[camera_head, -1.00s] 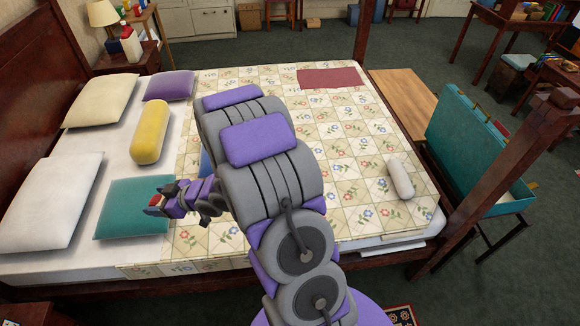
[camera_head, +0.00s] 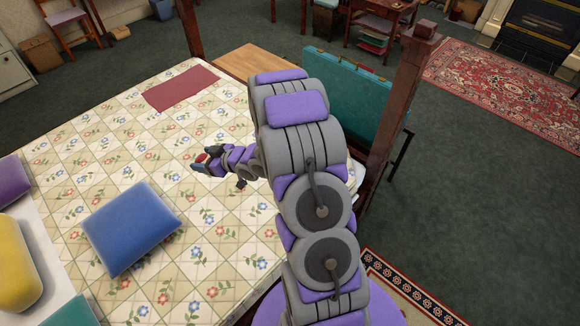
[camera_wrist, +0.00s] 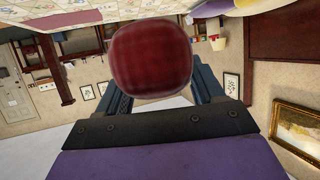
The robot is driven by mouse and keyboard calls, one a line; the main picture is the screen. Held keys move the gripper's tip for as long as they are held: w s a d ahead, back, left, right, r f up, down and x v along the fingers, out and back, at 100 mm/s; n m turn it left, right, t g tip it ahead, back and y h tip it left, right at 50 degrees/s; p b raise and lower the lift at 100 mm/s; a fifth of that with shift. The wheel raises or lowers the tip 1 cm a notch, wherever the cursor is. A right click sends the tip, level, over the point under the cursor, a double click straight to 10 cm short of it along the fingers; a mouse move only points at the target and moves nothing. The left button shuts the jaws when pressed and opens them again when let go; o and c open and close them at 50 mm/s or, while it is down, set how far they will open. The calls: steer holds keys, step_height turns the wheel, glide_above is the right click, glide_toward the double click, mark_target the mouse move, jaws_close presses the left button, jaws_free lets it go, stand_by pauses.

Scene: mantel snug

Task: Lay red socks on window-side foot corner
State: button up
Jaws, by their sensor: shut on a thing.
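My gripper (camera_head: 203,165) is shut on the red socks (camera_head: 202,157), a small rounded dark red bundle. They are above the flowered quilt (camera_head: 110,150), in the middle part of the bed as seen in the head view. In the wrist view the socks (camera_wrist: 150,58) sit between the two fingers and fill the upper middle. A flat dark red cloth (camera_head: 181,88) lies on the quilt near the far foot corner. My arm hides the near foot corner. I cannot tell which corner is on the window side.
A blue cushion (camera_head: 132,228) lies on the quilt, with purple (camera_head: 12,181) and yellow (camera_head: 17,262) pillows at the left. A dark bedpost (camera_head: 396,110) rises at the right. An open teal case (camera_head: 350,100) and a wooden bench (camera_head: 252,62) stand beyond the foot.

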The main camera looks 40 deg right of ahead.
steer(key=d+f+m+h, duration=0.1)
steer(key=d+f, duration=0.5)
steer(key=d, duration=0.3)
steer(key=d+f+m+t+h, duration=0.1)
steer(key=d+f+h, duration=0.1)
steer(key=d+f, duration=0.55)
steer(key=d+f+m+h, duration=0.15)
steer(key=d+f, duration=0.35)
steer(key=d, duration=0.6)
steer(key=shift+y, duration=0.25)
steer(key=f+b, duration=0.1)
steer(key=f, duration=0.2)
steer(key=f+b, duration=0.1)
steer(key=f, duration=0.2)
steer(key=f+b, duration=0.1)
steer(key=f, duration=0.2)
steer(key=shift+s+d+f, duration=0.1)
steer(key=shift+s+f, duration=0.15)
steer(key=shift+s, duration=0.15)
steer(key=shift+r, duration=0.1)
steer(key=o, duration=1)
steer(key=shift+o, duration=0.2)
